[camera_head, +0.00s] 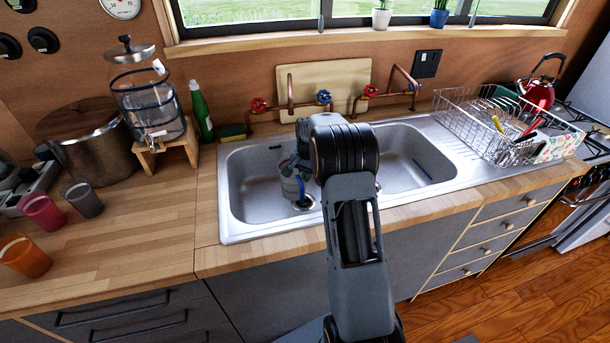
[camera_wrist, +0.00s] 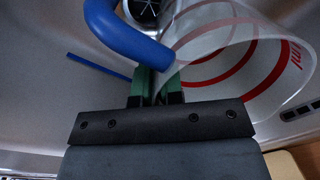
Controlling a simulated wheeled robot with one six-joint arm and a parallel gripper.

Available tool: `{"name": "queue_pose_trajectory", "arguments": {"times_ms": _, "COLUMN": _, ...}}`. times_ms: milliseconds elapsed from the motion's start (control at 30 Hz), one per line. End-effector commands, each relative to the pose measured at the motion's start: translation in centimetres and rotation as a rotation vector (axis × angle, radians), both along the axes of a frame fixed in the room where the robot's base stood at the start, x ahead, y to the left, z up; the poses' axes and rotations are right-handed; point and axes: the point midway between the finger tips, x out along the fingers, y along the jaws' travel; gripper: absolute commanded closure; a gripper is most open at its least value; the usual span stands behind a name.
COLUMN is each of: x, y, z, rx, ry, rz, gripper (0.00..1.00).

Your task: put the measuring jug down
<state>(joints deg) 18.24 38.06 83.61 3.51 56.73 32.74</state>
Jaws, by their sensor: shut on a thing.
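The measuring jug (camera_wrist: 225,55) is clear with red markings and a blue handle. My gripper (camera_wrist: 155,88), with green fingertips, is shut on the blue handle in the wrist view. In the head view the jug (camera_head: 289,186) is at the left basin of the sink (camera_head: 243,190), near the drain, partly hidden by my arm. I cannot tell whether its base touches the basin floor. The jug looks tilted in the wrist view, where a drain (camera_wrist: 142,10) shows beyond the handle.
A thin blue item (camera_head: 422,169) lies in the right basin. Taps with red and blue knobs (camera_head: 259,105) stand behind the sink. A wire dish rack (camera_head: 490,125) is on the right. A drink dispenser (camera_head: 146,98) and cups (camera_head: 42,212) are on the left. The wooden counter (camera_head: 165,225) has free room left of the sink.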

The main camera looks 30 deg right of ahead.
Motion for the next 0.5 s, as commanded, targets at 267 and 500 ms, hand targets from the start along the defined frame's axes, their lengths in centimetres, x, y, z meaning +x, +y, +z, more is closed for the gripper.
{"name": "queue_pose_trajectory", "arguments": {"times_ms": 267, "x": 0.02, "y": 0.02, "z": -0.24, "rx": 0.0, "ry": -0.001, "rz": 0.0, "gripper": 1.0}}
{"name": "queue_pose_trajectory", "arguments": {"times_ms": 500, "x": 0.01, "y": 0.02, "z": -0.19, "rx": -0.001, "ry": -0.001, "rz": 0.0, "gripper": 0.71}}
